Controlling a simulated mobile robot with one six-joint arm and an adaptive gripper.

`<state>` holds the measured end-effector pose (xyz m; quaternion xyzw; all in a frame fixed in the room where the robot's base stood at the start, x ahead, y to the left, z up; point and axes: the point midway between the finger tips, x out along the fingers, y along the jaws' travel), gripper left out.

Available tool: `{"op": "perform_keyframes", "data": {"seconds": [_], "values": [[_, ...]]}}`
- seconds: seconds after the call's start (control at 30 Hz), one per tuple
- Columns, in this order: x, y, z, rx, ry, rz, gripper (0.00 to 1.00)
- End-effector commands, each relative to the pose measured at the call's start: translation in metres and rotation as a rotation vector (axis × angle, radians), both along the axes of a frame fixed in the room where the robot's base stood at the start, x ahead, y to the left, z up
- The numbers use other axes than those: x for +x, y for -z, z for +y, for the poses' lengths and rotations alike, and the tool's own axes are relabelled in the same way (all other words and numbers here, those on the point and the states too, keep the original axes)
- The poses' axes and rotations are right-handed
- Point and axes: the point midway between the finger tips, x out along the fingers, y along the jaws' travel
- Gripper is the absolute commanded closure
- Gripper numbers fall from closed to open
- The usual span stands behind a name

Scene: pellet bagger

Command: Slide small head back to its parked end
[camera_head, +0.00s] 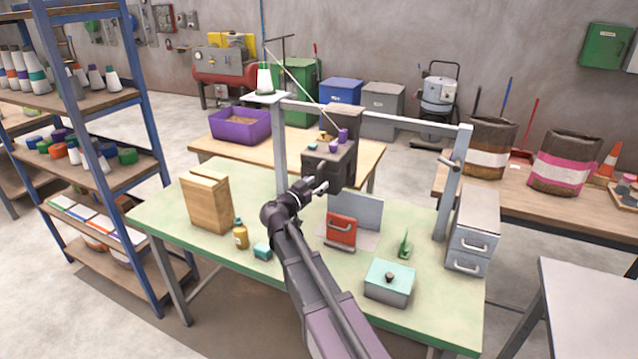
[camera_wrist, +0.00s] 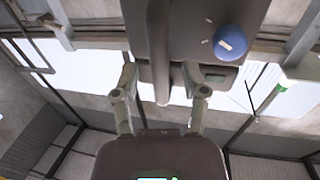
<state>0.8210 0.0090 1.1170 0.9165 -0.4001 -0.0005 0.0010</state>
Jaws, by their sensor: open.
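My gripper (camera_head: 320,188) is at the head's lower left front. In the wrist view the dark underside of the head (camera_wrist: 200,18) fills the top, with a round blue knob (camera_wrist: 230,42). A dark upright bar (camera_wrist: 160,50) reaches down between the fingers of my gripper (camera_wrist: 162,82). The fingers are open on either side of it. I cannot tell whether either finger touches the bar.
The green bench (camera_head: 165,215) carries a wooden block (camera_head: 206,203), a yellow bottle (camera_head: 240,235), a red-fronted box (camera_head: 341,229), a teal-lidded box (camera_head: 389,282) and a grey drawer unit (camera_head: 473,230). Rail posts (camera_head: 447,195) stand at both ends. The rail right of the head looks clear.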

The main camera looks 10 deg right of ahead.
Motion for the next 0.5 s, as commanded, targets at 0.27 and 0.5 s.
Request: {"op": "perform_keyframes", "data": {"seconds": [0.27,0.5], "values": [[0.0077,0.0,-0.0085,0.0,-0.001,0.0,0.43],[0.0075,0.0,-0.0086,0.0,-0.001,0.0,0.43]]}}
